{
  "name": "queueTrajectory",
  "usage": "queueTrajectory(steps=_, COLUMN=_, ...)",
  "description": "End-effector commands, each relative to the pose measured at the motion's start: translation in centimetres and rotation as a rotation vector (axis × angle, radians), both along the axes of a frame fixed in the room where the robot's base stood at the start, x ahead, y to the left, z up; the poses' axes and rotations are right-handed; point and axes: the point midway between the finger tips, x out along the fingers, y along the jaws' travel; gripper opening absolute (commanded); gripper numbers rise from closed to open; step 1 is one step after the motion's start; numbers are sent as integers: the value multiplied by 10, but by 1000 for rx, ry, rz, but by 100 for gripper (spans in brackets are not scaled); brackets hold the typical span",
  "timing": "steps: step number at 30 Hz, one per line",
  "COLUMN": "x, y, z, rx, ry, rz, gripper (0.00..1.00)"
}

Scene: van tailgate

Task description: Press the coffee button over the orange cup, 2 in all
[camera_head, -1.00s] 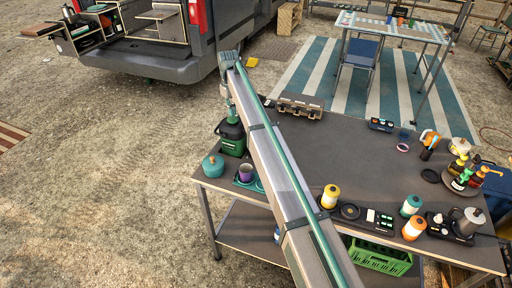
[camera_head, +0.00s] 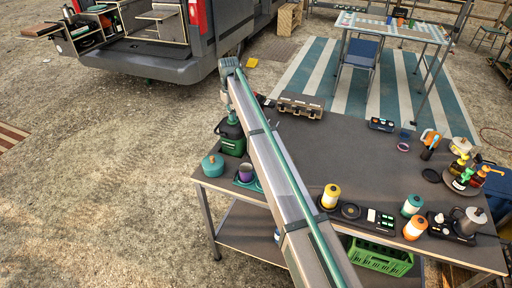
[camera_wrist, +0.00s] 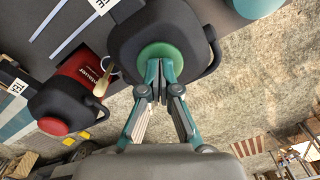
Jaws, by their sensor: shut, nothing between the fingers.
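My gripper (camera_wrist: 160,88) is shut and empty, pointing down at the round green top (camera_wrist: 160,55) of a dark dispenser in the wrist view. Whether the fingertips touch it I cannot tell. In the head view this dark green dispenser (camera_head: 231,138) stands at the table's left end, below my gripper (camera_head: 233,117). A second dispenser, red and black (camera_wrist: 75,85) with a red round top (camera_wrist: 53,126), stands to its left in the wrist view; my arm mostly hides it in the head view. A purple cup (camera_head: 246,172) stands near the green dispenser. I cannot make out an orange cup by either dispenser.
A teal pot (camera_head: 212,166) stands at the table's left corner. A brown case (camera_head: 301,105) lies at the back edge. Canisters, including a yellow one (camera_head: 330,195) and an orange one (camera_head: 414,228), line the front right. The table's middle is mostly clear.

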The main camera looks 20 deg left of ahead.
Motion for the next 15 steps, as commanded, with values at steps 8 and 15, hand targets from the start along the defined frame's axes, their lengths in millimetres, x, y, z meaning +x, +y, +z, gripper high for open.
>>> queueTrajectory(steps=8, x=-1, y=0, z=-7, rx=-1, ry=2, rz=0, gripper=0)
queueTrajectory(steps=15, x=-1, y=0, z=-6, rx=-1, ry=2, rz=0, gripper=0)
